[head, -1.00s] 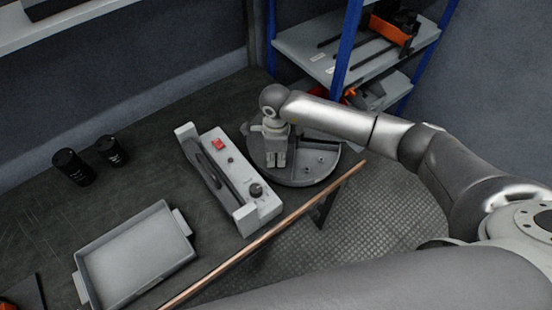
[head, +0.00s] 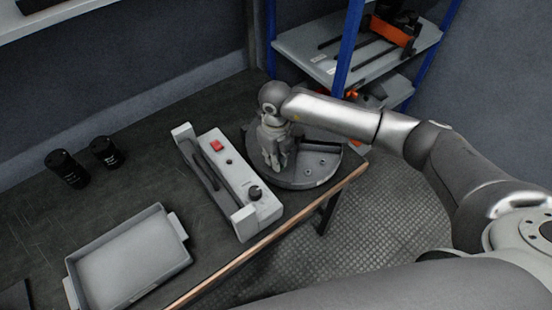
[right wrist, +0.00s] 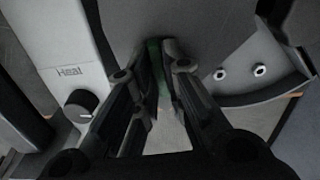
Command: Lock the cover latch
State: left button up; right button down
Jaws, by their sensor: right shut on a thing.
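A round grey fixture (head: 308,181) with bolts and a dark raised bar sits at the table's right end; its bolts also show in the right wrist view (right wrist: 240,72). My right gripper (head: 276,166) points down over the left part of this fixture. In the right wrist view my right gripper (right wrist: 163,62) is shut on a thin part with a greenish tint, which I take to be the cover latch (right wrist: 154,62). The fingers hide most of it, so its exact position cannot be told. My left gripper is not in view.
A grey box with a red switch and black knob (head: 263,205) stands just left of the fixture. A grey tray (head: 180,256) and two black cylinders (head: 66,168) are further left. A blue-post shelf (head: 350,45) stands behind. Bare table lies between cylinders and tray.

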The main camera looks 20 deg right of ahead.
jog(key=shift+m, duration=0.6)
jog(key=c, duration=1.5)
grip_release()
jog(key=shift+r, duration=0.1)
notch_tip(320, 180, up, 12)
jog(key=shift+f, duration=0.1)
